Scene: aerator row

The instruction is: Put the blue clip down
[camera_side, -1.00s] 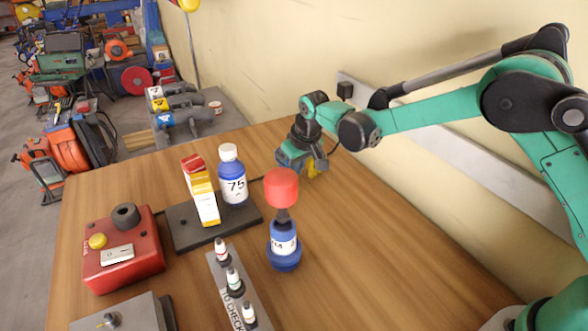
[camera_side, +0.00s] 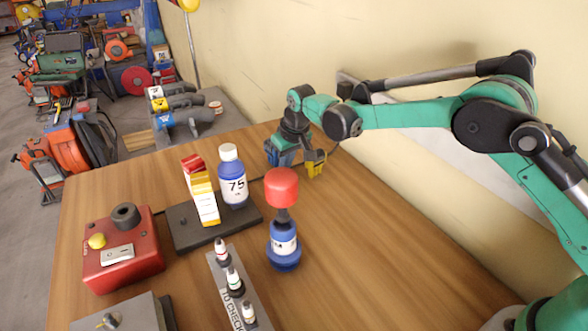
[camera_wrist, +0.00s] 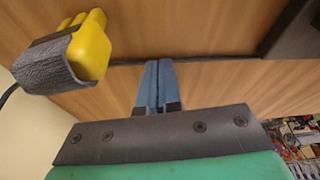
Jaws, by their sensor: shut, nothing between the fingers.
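I cannot make out a blue clip apart from these fingers in either view. A yellow piece in a grey textured sleeve (camera_wrist: 92,46) is beside the fingers at the upper left of the wrist view. It also shows just right of the fingers in the side view (camera_side: 316,166). I cannot tell what it rests on.
A red-topped blue bottle (camera_side: 284,246), a blue bottle marked 75 (camera_side: 233,184) and yellow-white boxes (camera_side: 207,205) stand mid-table. A red control box (camera_side: 122,263) is at left, and small vials on a grey strip (camera_side: 238,300) are in front. The table's right side is bare.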

